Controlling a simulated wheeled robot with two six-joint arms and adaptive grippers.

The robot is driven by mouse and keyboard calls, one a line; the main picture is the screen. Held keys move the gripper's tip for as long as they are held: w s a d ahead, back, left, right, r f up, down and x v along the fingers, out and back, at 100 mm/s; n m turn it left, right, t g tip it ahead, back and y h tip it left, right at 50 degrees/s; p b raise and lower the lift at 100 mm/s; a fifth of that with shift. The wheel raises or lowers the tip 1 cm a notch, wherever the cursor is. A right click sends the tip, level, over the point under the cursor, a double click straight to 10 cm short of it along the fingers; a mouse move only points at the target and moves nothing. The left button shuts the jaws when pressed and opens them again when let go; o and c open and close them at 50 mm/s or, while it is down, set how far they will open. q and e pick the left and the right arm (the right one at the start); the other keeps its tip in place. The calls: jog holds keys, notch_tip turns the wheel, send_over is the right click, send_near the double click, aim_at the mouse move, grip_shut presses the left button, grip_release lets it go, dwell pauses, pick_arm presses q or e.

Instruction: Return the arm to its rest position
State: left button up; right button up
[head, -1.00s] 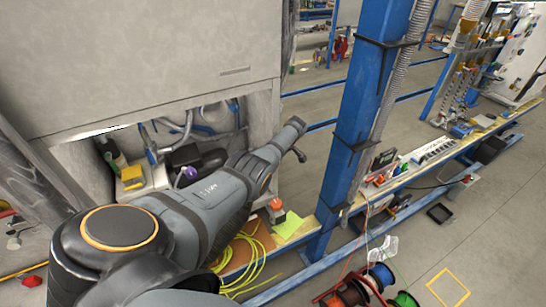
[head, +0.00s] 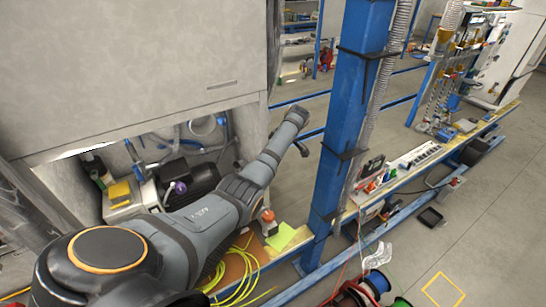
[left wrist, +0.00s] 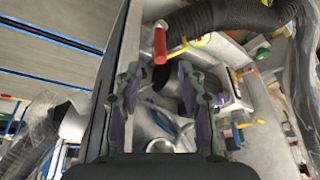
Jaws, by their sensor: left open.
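My left arm (head: 205,222) comes in from the lower left in the head view. It reaches up and right across the front of the open cabinet bay, its far end near the blue post. The left gripper's fingers cannot be made out in the head view. In the left wrist view my left gripper (left wrist: 159,78) is open, with nothing held between its fingers. A red handle (left wrist: 160,45) shows beyond the fingertips. My right gripper is in neither current view.
The blue post (head: 352,110) stands just right of the arm. The grey cabinet (head: 140,60) is at left, with a dark device (head: 190,183) and hoses in its open bay. Yellow cable (head: 238,280) lies below the arm.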

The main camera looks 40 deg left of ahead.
pick_arm(q)
jog(key=shift+v, duration=0.9)
jog(key=s+d+f+m+b, duration=0.15)
jog(key=s+f+m, duration=0.3)
jog(key=f, duration=0.75)
jog(key=s+d+f+m+t+h, duration=0.1)
jog(key=s+d+f+m, duration=0.3)
jog(key=f, duration=0.7)
jog(key=s+f+m+b, duration=0.15)
jog(key=s+f, duration=0.45)
jog(key=f, duration=0.6)
jog(key=s+d+f+m+h, duration=0.1)
jog(key=s+d+f+m, duration=0.15)
jog(key=s+f, duration=0.5)
jog(key=s+d+f+m, duration=0.2)
jog(key=s+f+m, duration=0.3)
jog(key=s, duration=0.4)
jog(key=s+d+f+m, duration=0.1)
jog(key=s+d+f, duration=0.1)
jog(key=s, duration=0.8)
jog(key=s+d+f+m+t+h, duration=0.1)
jog(key=s+f, duration=0.4)
jog(key=s, duration=0.5)
jog(key=shift+d+m+h+b, duration=0.3)
jog(key=shift+d+m+b, duration=0.1)
jog(key=shift+d+m, duration=0.2)
